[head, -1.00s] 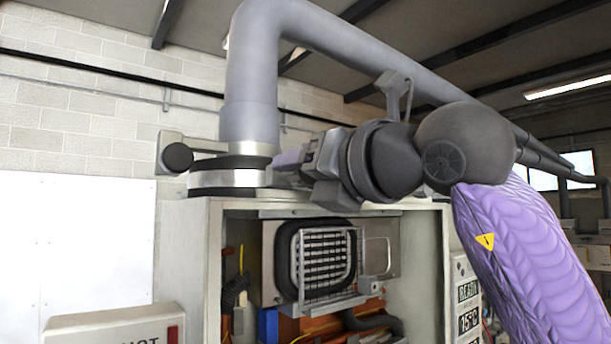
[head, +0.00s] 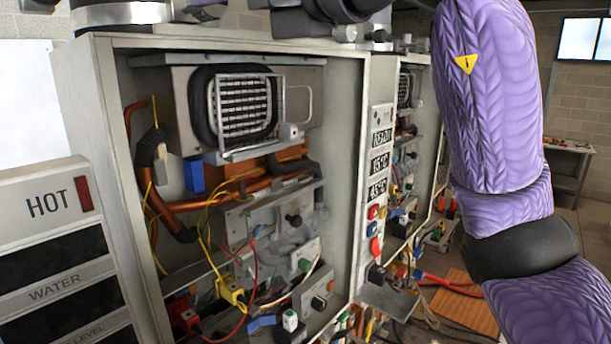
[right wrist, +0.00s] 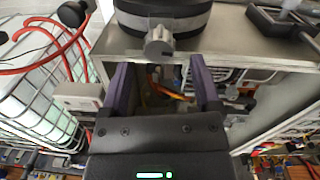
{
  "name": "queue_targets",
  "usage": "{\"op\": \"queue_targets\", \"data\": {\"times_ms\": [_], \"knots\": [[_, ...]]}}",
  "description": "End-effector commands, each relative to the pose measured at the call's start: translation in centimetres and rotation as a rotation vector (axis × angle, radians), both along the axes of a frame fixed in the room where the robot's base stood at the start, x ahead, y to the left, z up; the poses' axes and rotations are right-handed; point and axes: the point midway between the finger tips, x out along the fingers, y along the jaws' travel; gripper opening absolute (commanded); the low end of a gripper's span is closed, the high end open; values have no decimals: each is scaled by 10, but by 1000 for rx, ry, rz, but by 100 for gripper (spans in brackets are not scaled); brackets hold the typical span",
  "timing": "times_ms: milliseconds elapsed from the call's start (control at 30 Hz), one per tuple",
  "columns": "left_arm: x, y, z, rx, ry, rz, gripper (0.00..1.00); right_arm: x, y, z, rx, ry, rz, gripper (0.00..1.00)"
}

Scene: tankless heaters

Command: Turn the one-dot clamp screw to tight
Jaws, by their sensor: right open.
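In the right wrist view a grey, lobed clamp screw (right wrist: 159,41) sticks out from the front of a banded clamp (right wrist: 165,18) around the pipe base on top of the cabinet. I cannot make out any dot marks on it. My right gripper (right wrist: 158,78) is open, its two purple-lined fingers apart, with the screw ahead of the gap between them and nothing held. In the head view only the lower part of the clamp band (head: 120,13) shows at the top edge, and the right gripper there is mostly cut off. My left gripper is not in view.
The open heater cabinet (head: 345,170) holds a grille (head: 245,108), copper pipes and wires. A HOT sign panel (head: 58,200) stands at left.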

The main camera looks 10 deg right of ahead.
Motion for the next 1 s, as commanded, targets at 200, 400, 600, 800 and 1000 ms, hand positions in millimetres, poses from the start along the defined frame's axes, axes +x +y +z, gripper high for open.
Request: {"op": "queue_targets", "data": {"times_ms": [200, 400, 600, 800, 1000], "knots": [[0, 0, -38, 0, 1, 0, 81, -43, -33, -10, 4, 4, 12, 80], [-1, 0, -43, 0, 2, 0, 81, -25, 4, -56, 126, 114, 298, 80], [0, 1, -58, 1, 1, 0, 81, -14, 24, -109, 432, 267, 600, 80], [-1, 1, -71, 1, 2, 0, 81, 6, 13, -152, 862, 418, 765, 80], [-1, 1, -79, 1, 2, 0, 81, 33, -11, -193, 1226, 525, 775, 80]]}}
